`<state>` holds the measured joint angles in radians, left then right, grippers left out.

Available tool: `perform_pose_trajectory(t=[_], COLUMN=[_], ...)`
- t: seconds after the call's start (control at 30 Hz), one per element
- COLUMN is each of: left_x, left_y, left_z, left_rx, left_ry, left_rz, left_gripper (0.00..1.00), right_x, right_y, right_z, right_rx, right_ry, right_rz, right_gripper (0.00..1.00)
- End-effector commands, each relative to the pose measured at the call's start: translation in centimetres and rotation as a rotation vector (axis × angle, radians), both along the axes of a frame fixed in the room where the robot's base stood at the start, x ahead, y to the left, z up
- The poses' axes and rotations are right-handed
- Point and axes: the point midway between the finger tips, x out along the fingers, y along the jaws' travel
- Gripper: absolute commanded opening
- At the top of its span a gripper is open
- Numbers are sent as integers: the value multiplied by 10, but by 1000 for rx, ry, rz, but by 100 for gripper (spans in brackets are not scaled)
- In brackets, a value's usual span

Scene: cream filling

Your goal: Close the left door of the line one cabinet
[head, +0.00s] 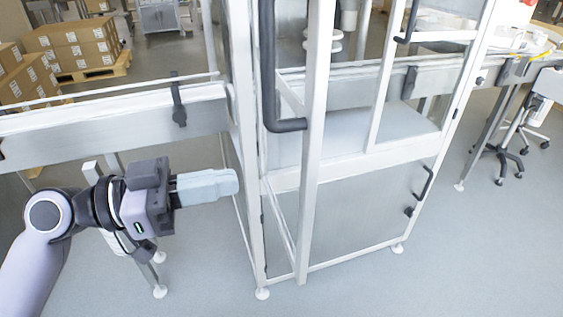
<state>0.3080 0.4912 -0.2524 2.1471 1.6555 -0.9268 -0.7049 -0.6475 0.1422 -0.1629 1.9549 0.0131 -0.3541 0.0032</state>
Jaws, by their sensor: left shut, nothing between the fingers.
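The line one cabinet (375,158) has a white metal frame with clear panels. Its left door (311,150) stands open, swung out toward me and seen nearly edge-on. A long black handle (270,85) is on the door. The cabinet's right side looks closed, with a black handle (408,22) at the top. My left gripper (228,183) is shut and empty. It points right, just left of the cabinet's left front post (243,120), and overlaps no part of the door in the picture. Whether it touches the post I cannot tell. My right gripper is out of view.
A conveyor rail (110,118) runs into the cabinet from the left, behind my left arm. A lower panel with a black handle (425,182) is at the cabinet's lower right. Cartons (75,48) stand at the back left. The floor (440,270) in front is clear.

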Motion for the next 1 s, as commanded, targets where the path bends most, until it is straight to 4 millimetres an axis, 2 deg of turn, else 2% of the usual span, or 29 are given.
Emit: perform_pose_trajectory(t=[0.03, 0.2, 0.4, 0.6, 1.0], left_x=[3, 13, 20, 24, 24], left_y=[-12, -46, -73, -84, -85], left_z=[5, 5, 2, 0, 0], left_rx=[-5, -5, -3, -1, 0], left_ry=[2, 3, 2, 2, 1], left_rz=[-2, -2, 0, 2, 2], left_gripper=[0, 0, 0, 0, 0], right_x=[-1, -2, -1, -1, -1], right_y=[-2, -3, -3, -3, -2], right_z=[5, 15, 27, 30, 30], right_rx=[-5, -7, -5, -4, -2], right_ry=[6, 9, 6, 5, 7], right_rz=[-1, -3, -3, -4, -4], right_gripper=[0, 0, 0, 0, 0])
